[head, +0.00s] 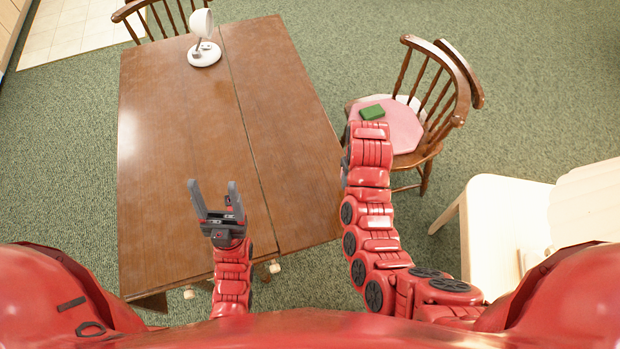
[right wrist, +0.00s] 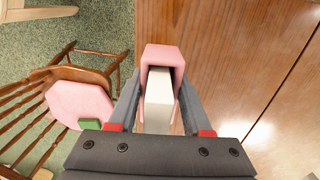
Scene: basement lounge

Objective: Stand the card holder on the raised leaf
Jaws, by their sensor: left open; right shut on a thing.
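A pink card holder (right wrist: 162,54) with a white block-like part inside it is between the fingers of my right gripper (right wrist: 158,105), which is shut on it. In the right wrist view it appears over the leaf near its edge; its height above the wood is unclear. My right gripper is hidden behind my arm in the head view. The wooden table (head: 165,150) has a seam, and its raised leaf (head: 285,110) is to the right of that, level with the rest; it also shows in the right wrist view (right wrist: 225,50). My left gripper (head: 216,190) is open and empty over the table's near part.
A white lamp-like object (head: 205,54) stands at the table's far end. A wooden chair (head: 440,85) with a pink cushion (head: 395,130) and a green object (head: 372,112) is beside the leaf. A cream chair (head: 500,220) is at right. The leaf's visible top is bare.

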